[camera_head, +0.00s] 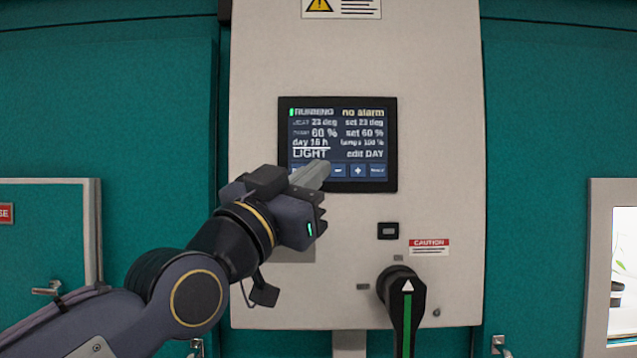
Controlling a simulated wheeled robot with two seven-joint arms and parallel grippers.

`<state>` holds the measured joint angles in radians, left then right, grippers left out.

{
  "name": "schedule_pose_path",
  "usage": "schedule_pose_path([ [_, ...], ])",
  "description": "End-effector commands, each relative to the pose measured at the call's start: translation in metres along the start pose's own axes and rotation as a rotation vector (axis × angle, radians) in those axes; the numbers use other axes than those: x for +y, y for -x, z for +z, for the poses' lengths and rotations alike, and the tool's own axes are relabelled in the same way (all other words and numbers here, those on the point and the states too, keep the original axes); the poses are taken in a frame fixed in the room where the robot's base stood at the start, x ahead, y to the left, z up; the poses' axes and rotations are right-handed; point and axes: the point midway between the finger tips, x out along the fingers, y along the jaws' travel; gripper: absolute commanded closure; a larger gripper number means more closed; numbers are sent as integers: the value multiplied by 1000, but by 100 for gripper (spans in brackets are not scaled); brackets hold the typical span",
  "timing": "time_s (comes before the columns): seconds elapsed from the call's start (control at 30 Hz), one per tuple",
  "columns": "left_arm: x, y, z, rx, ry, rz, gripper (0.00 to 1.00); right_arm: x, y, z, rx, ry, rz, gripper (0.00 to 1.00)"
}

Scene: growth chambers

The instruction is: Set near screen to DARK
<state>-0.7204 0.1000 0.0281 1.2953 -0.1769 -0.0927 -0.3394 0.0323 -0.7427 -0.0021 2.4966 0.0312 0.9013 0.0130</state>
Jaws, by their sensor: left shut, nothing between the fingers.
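The near screen (338,130) is a dark display on a pale control panel. It reads RUNNING, no alarm, 23 deg, 60 %, day 16 h, LIGHT and edit DAY. A row of blue buttons runs along its bottom; a minus button (339,171), a plus button (358,171) and a right-hand button (377,171) show. My left gripper (322,168) is shut and empty, its tip at the lower left part of the screen, covering part of the button row. I cannot tell whether it touches the screen. My right gripper is not in view.
Below the screen are a small black socket (388,231), a red CAUTION label (429,246) and a black rotary handle (402,300) with a green stripe. Teal chamber walls flank the panel (440,130). A window (622,270) is at the right, a door handle (47,289) at the left.

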Motion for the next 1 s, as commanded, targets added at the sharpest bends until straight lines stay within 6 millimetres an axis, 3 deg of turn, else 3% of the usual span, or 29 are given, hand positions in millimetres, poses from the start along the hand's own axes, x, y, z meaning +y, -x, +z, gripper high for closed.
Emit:
schedule_pose_path([
  [0.37, 0, 0, -1, -1, 0, 0, 100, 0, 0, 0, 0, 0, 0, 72],
  [0.6, 0, 0, 0, -1, 0, 0, 100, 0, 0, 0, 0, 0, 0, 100],
  [1.0, 0, 0, 0, -1, 0, 0, 100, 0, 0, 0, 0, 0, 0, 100],
])
